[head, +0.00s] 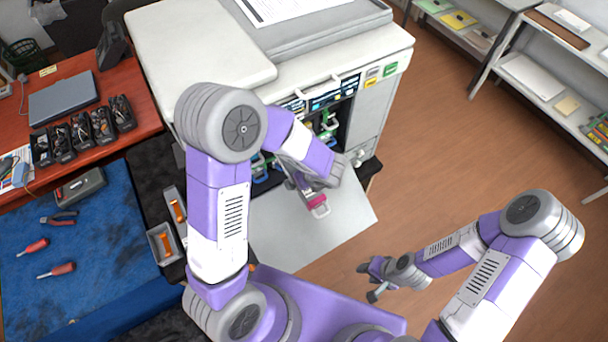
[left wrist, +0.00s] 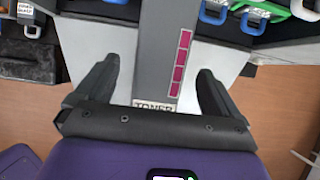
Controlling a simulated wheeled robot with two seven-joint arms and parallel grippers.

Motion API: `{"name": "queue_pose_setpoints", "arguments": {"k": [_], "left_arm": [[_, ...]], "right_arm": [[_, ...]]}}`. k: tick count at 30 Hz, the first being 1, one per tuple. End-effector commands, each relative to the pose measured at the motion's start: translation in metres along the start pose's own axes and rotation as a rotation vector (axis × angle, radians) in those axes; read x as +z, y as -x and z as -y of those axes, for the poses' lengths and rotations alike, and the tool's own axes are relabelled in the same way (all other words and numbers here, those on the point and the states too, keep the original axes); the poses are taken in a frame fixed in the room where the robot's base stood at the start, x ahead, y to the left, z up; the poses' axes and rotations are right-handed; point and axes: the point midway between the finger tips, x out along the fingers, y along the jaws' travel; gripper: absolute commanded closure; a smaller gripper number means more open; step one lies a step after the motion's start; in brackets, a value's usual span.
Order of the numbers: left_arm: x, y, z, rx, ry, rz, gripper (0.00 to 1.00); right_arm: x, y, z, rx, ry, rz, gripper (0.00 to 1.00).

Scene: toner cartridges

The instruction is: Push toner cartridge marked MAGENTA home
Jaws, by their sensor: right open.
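The toner cartridge (left wrist: 160,55) is a long grey box with a magenta block label and a TONER tag at its near end. In the head view its magenta-marked end (head: 317,203) sticks out from the printer's open front, above the lowered white door. My left gripper (left wrist: 156,68) is open, with one finger on each side of the cartridge and a visible gap on both sides. In the head view my left arm hides most of it. My right gripper (head: 375,282) is open and empty, low at the right, away from the printer.
The printer (head: 375,105) has other cartridges with blue and green handles (left wrist: 254,10) inside. Its white door (head: 290,240) is lowered below the opening. A blue mat (head: 100,245) with tools lies at left. Shelves (head: 540,75) stand at right, with clear floor between.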

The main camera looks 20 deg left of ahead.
Motion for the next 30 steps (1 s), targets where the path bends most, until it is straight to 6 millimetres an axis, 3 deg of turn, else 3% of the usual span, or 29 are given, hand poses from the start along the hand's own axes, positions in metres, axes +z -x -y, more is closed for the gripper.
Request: {"name": "queue_pose_setpoints", "arguments": {"k": [10,24,30], "left_arm": [[-0.004,0.001,-0.001,0.001,-0.002,-0.004,0.04],[-0.034,0.018,0.0,0.0,-0.002,-0.001,0.04],[-0.036,0.019,-0.001,0.001,0.0,-0.002,0.04]], "right_arm": [[0.0,-0.001,-0.001,0.0,0.0,0.0,0.57],[0.0,-0.01,-0.004,0.0,0.0,0.0,0.57],[0.0,-0.01,-0.004,0.0,0.0,0.0,0.57]]}}
